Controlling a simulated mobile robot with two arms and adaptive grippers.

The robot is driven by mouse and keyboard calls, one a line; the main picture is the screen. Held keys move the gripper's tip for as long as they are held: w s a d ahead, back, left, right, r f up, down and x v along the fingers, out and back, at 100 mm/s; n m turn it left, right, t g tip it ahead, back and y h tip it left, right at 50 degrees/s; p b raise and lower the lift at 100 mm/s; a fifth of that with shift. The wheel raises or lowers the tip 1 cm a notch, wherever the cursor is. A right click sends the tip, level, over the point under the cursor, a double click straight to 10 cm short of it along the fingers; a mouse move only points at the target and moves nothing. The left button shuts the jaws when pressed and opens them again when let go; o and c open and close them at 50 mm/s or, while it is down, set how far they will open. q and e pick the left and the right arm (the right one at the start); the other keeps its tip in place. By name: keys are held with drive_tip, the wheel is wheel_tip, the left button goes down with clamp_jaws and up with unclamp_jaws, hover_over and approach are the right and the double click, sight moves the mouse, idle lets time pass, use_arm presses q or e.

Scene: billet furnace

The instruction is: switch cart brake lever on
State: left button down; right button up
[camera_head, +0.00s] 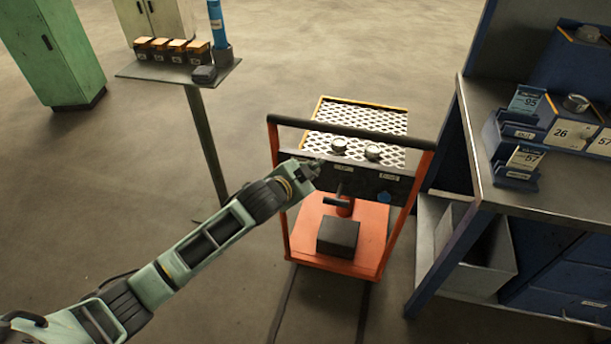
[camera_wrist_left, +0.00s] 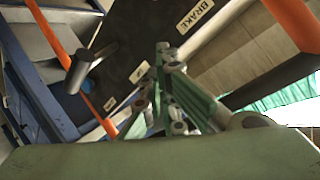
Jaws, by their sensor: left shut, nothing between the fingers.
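The orange cart (camera_head: 375,225) stands in the middle of the head view with a black push handle and a dark front panel (camera_head: 375,181). A short dark lever (camera_head: 338,197) sticks out below the panel. In the left wrist view a grey lever (camera_wrist_left: 80,72) stands out from the dark panel (camera_wrist_left: 140,30), and a "BRAKE" label (camera_wrist_left: 194,16) is on that panel. My left gripper (camera_head: 312,168) is at the left part of the panel, above the lever. In the left wrist view its fingers (camera_wrist_left: 163,75) are together and empty, apart from the lever. My right gripper is out of view.
A blue workbench (camera_head: 540,195) with labelled bins stands close on the right. A small stand (camera_head: 180,72) with several boxes and a blue bottle is at the upper left, beside a green cabinet (camera_head: 58,50). Open floor lies left of the cart.

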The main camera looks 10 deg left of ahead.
use_arm(q)
drive_tip(key=f, duration=0.1)
drive_tip(key=a+f, duration=0.1)
drive_tip(key=w+a+f+p, duration=0.1)
drive_tip(key=shift+f, duration=0.25)
drive_tip(key=shift+f, duration=0.1)
idle(0.3)
drive_tip(key=shift+s+f+t+b, duration=0.3)
drive_tip(key=shift+b, duration=0.55)
